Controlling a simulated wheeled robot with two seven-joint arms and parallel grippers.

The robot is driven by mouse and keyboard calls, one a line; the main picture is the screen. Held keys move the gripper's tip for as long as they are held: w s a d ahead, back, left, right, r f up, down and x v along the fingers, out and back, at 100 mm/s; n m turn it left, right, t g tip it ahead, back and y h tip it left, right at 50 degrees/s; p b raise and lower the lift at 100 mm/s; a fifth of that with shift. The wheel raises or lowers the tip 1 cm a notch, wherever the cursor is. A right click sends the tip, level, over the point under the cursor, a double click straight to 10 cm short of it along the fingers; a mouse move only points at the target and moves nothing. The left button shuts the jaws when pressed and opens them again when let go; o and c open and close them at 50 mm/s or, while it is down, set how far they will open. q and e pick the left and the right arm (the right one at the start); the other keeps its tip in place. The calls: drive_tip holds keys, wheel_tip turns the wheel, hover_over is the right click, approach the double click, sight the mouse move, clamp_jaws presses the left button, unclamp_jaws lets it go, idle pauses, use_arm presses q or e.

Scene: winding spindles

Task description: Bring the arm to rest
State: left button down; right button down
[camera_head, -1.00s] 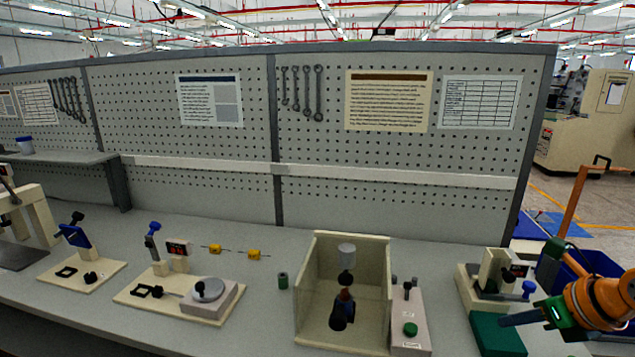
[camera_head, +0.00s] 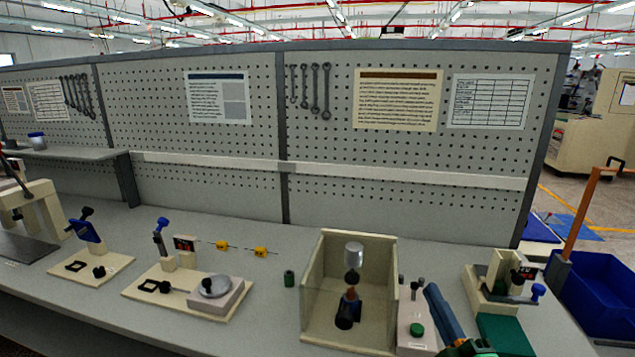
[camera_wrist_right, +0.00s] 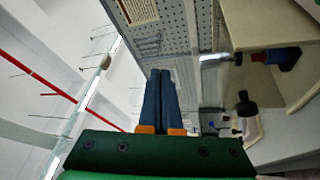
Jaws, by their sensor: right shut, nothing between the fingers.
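My right gripper (camera_head: 431,288) comes in at the bottom of the head view, its long blue fingers together and pointing up and away. Nothing shows between them. In the right wrist view the shut fingers (camera_wrist_right: 160,76) point towards the pegboard. The gripper appears just right of the small control box (camera_head: 414,313) with the green button and partly overlaps it in the picture. I cannot tell how high above the bench it is. My left gripper is not in view.
A cream open-front box (camera_head: 317,285) holding a spindle stands left of the gripper. A blue bin (camera_head: 600,290) is at the right edge. The pegboard (camera_head: 230,150) rises behind.

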drive_tip(key=s+d+f+m+g+h, duration=0.1)
drive_tip(key=s+f+m+g+h, duration=0.1)
drive_tip(key=s+f+m+g, duration=0.3)
drive_tip(key=s+d+f+m+g+h, duration=0.1)
drive_tip(key=s+f+m+g+h, duration=0.15)
drive_tip(key=f, duration=0.55)
drive_tip(key=s+d+f+m+g+h, duration=0.1)
drive_tip(key=s+f+m+g, duration=0.1)
drive_tip(key=s+f+m, duration=0.3)
drive_tip(key=s+a+f+m+g+y, duration=0.1)
drive_tip(key=s+a+f+g, duration=0.25)
drive_tip(key=s, duration=0.25)
drive_tip(key=s+a+f+g+y, duration=0.2)
drive_tip(key=s+f+g, duration=0.2)
drive_tip(key=s+f, duration=0.15)
wheel_tip(320, 180, down, 15)
drive_tip(key=s+g, duration=0.1)
drive_tip(key=s, duration=0.1)
drive_tip(key=s+d+f+g, duration=0.1)
drive_tip(key=s+d+f, duration=0.1)
drive_tip(key=s+f, duration=0.9)
drive_tip(key=shift+s+f+g, duration=0.4)
drive_tip(key=shift+s, duration=0.65)
